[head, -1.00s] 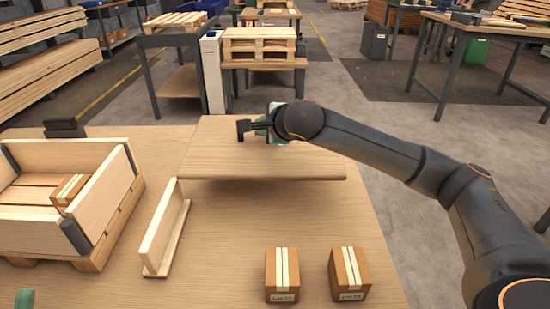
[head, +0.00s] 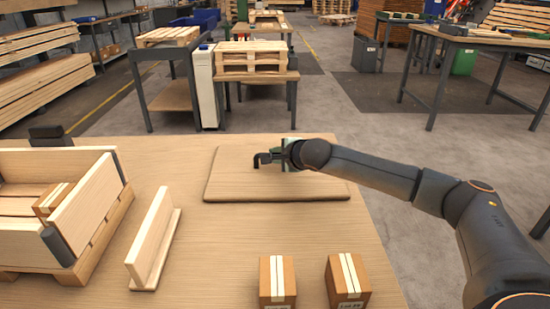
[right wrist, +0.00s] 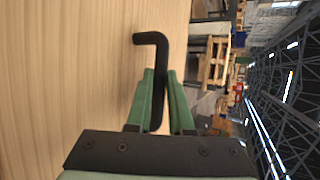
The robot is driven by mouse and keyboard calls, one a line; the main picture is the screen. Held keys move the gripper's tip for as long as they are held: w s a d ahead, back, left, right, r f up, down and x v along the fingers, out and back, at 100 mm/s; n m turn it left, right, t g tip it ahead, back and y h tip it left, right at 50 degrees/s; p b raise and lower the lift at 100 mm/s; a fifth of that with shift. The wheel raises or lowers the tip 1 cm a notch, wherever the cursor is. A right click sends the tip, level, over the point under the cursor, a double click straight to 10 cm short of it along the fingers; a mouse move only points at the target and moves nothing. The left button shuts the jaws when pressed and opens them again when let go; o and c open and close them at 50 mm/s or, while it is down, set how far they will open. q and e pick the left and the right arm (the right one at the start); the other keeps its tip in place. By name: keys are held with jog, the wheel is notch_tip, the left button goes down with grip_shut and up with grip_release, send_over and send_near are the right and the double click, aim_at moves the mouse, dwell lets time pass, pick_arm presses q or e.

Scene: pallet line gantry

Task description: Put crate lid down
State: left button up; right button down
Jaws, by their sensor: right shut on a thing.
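The crate lid (head: 228,178) is a flat wooden board at the back right of the wooden table. It looks level and lies on the tabletop or very close to it. My right gripper (head: 268,158) is shut on the lid's black handle, near the board's middle. The right wrist view shows the green fingers (right wrist: 160,98) closed around the bent black handle (right wrist: 152,40), with the pale lid beside it. The open crate (head: 85,207) stands at the left with a small carton (head: 48,200) inside. My left gripper is out of view.
An upright wooden panel on a foot (head: 150,240) stands between crate and lid. Two taped cartons, one (head: 277,280) left of the other (head: 347,280), stand at the front right. A small dark object (head: 50,136) sits at the table's back left edge. Tabletop between these is bare.

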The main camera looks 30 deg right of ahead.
jog(key=shift+r, duration=0.1)
jog(key=c, duration=0.8)
grip_release()
jog(key=shift+s, duration=0.1)
jog(key=p+v, duration=0.1)
jog(key=v, duration=1.1)
